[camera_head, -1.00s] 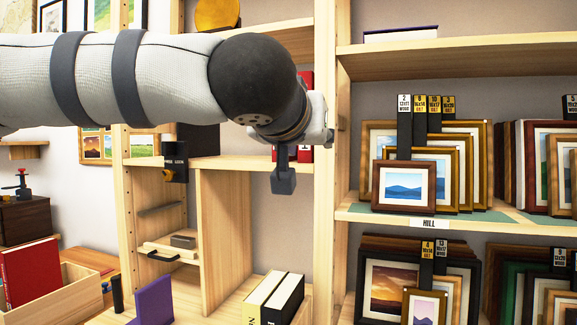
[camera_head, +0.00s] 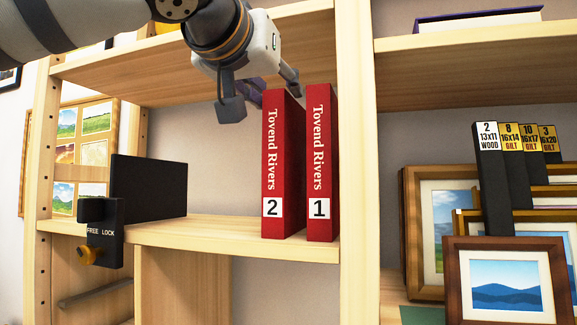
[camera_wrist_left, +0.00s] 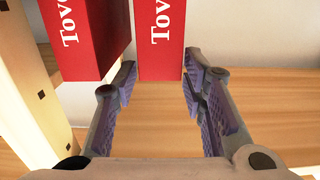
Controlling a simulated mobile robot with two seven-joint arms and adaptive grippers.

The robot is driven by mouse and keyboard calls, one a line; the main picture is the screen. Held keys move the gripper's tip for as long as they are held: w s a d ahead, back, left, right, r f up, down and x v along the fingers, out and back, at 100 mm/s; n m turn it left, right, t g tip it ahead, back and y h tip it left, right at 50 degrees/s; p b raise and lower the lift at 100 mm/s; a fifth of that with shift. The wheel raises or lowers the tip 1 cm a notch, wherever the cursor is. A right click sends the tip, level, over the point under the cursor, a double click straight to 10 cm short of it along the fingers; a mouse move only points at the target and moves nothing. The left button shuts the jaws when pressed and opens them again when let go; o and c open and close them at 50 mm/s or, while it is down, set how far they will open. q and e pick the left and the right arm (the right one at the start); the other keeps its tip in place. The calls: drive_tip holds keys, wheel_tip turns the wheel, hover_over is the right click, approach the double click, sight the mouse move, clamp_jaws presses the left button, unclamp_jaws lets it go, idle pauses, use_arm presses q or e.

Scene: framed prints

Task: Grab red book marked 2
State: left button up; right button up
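The red book marked 2 (camera_head: 272,165) stands upright on a wooden shelf, its spine reading "Tovend Rivers" facing me. The red book marked 1 (camera_head: 320,165) stands close on its right. My left gripper (camera_head: 259,98) is at the top of book 2, fingers apart and empty. In the left wrist view, which looks upside down, the open left gripper (camera_wrist_left: 158,75) has its fingertips at either side of the end of book 2 (camera_wrist_left: 160,40). Book 1 (camera_wrist_left: 88,38) is left of it there, outside the fingers. My right gripper is not in view.
The shelf board (camera_head: 210,236) is bare left of book 2, up to a black panel with a lock device (camera_head: 105,230). A wooden post (camera_head: 357,160) stands just right of book 1. Another shelf board (camera_head: 160,75) is above. Framed prints (camera_head: 505,285) fill the right bay.

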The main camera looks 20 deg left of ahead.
use_arm(q)
drive_tip(key=w, duration=0.5)
drive_tip(key=w+f, duration=0.1)
drive_tip(key=w, duration=0.1)
drive_tip(key=shift+w+d+f, duration=0.1)
drive_tip(key=shift+w+d, duration=0.05)
drive_tip(key=shift+w, duration=0.05)
drive_tip(key=shift+s, duration=0.1)
drive_tip(key=shift+c, duration=0.3)
clamp_jaws()
